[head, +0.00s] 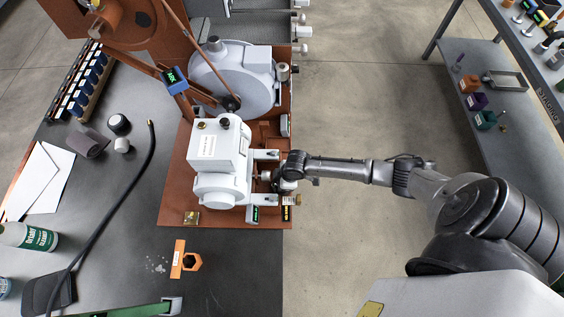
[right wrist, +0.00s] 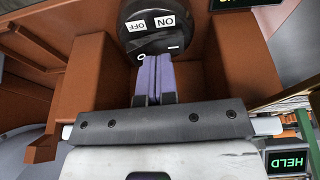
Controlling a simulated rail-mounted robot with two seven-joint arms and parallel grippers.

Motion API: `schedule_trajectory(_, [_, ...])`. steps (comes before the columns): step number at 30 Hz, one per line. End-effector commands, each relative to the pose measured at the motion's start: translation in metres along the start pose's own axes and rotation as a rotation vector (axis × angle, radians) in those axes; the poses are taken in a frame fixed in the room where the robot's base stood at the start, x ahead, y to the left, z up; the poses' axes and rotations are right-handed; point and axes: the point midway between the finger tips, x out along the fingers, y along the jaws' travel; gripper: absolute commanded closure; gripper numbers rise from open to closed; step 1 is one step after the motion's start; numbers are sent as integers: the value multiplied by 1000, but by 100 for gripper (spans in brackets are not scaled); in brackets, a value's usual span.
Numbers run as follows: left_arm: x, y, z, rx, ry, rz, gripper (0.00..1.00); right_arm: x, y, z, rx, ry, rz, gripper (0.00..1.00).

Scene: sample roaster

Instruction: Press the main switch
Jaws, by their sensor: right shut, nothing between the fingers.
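The main switch (right wrist: 160,32) is a round black part with white ON and OFF labels, at the top of the right wrist view. It sits in a recess of the brown roaster frame (right wrist: 75,62). My right gripper (right wrist: 153,72) is shut and empty, its purple fingers pointing at the switch's lower edge. I cannot tell whether the fingertips touch it. In the head view my right gripper (head: 280,181) is at the front right side of the white roaster (head: 220,150), and I cannot make out the switch there. My left gripper is not in view.
Small displays sit close by, one reading HELD (right wrist: 289,161). A blue-framed display (head: 174,78) stands on the roaster. An orange holder (head: 186,261), a black hose (head: 118,200) and a green-labelled bottle (head: 30,237) are on the dark table. The floor to the right is clear up to a shelf (head: 480,90).

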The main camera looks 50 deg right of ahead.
Motion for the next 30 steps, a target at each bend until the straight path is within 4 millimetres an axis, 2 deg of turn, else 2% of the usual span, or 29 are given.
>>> schedule_trajectory(11, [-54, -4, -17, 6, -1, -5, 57, -46, -4, -12, 3, -1, 0, 100])
schedule_trajectory(12, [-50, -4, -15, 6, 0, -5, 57, -51, -8, -10, -1, 0, 0, 100])
schedule_trajectory(21, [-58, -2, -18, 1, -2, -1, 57, -104, -25, -9, 0, 1, 2, 100])
schedule_trajectory(30, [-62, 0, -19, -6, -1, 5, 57, -128, -33, -9, 1, 0, 1, 100])
